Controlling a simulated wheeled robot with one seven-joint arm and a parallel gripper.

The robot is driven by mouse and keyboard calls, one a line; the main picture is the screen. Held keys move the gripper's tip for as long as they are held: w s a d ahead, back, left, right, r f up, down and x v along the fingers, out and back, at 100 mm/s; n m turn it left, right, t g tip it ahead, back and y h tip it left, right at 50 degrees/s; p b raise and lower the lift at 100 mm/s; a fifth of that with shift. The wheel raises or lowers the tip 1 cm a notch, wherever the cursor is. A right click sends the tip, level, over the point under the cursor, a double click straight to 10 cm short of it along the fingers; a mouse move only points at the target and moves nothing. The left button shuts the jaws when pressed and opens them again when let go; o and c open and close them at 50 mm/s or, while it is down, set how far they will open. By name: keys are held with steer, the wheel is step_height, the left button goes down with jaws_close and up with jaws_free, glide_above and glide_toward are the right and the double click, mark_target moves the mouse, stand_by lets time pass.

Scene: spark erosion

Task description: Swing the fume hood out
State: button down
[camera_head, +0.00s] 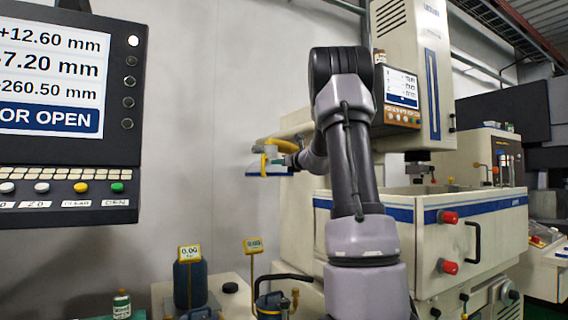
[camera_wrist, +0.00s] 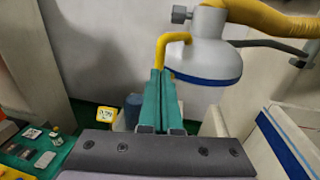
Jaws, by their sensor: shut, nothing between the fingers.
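The fume hood (camera_wrist: 207,58) is a pale round hood with a dark blue rim and a yellow hose (camera_wrist: 262,16). A bent yellow handle (camera_wrist: 172,37) is on its left side in the wrist view. In the head view the hood (camera_head: 267,169) is by the grey wall, left of the machine, partly hidden by my gripper. My gripper (camera_wrist: 160,72) has green fingers, shut and empty, with the tips at the lower end of the yellow handle. I cannot tell whether they touch it. The gripper (camera_head: 293,160) is small and partly hidden behind my arm in the head view.
The machine's tank (camera_head: 470,225) with red knobs stands to the right. A control panel (camera_head: 65,110) fills the left. Below the hood are a dark canister (camera_head: 190,284) and yellow gauge signs (camera_head: 254,245). The wall area left of the hood is clear.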

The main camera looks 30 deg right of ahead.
mark_target(264, 163)
steer(key=w, duration=0.4)
steer(key=w+a, duration=0.1)
steer(key=w, duration=0.1)
steer(key=shift+w+a, duration=0.1)
steer(key=w+a, duration=0.3)
steer(key=w, duration=0.2)
stand_by(0.5)
